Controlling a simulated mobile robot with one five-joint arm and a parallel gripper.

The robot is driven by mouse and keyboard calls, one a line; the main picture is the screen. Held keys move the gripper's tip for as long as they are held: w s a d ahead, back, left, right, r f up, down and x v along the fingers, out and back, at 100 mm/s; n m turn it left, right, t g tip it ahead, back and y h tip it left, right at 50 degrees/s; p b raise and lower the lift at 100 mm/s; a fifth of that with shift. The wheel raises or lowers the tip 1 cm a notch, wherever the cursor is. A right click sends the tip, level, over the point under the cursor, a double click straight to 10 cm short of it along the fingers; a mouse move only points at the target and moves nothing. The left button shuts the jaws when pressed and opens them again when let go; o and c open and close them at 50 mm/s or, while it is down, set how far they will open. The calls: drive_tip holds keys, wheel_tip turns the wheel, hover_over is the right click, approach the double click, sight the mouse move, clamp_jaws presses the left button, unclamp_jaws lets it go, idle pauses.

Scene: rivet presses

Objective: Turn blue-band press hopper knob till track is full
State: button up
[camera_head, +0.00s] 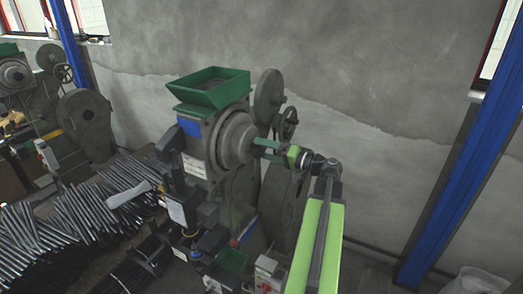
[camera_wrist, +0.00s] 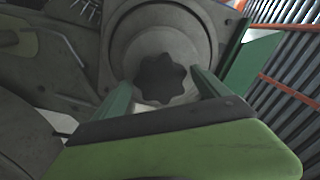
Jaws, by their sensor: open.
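The blue-band press (camera_head: 183,125) stands in the middle of the head view, with a green hopper (camera_head: 212,88) on top and a round stepped hub (camera_head: 234,138) on its side. In the wrist view the dark lobed hopper knob (camera_wrist: 162,77) sits at the hub's centre. My gripper (camera_head: 256,148) points at the hub from the right. In the wrist view my gripper's green fingers (camera_wrist: 160,82) are open, one on each side of the knob. I cannot tell whether they touch it. The knob is not clear in the head view, and I cannot make out the track's fill.
A second press (camera_head: 20,75) with a green hopper stands at the far left. Many dark rods (camera_head: 85,215) lie in a pile at lower left. A large handwheel (camera_head: 269,95) is just behind the blue-band press. A blue post (camera_head: 455,180) stands by the wall at right.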

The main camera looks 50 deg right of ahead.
drive_tip(key=v, duration=1.6)
drive_tip(key=shift+a+f, duration=0.1)
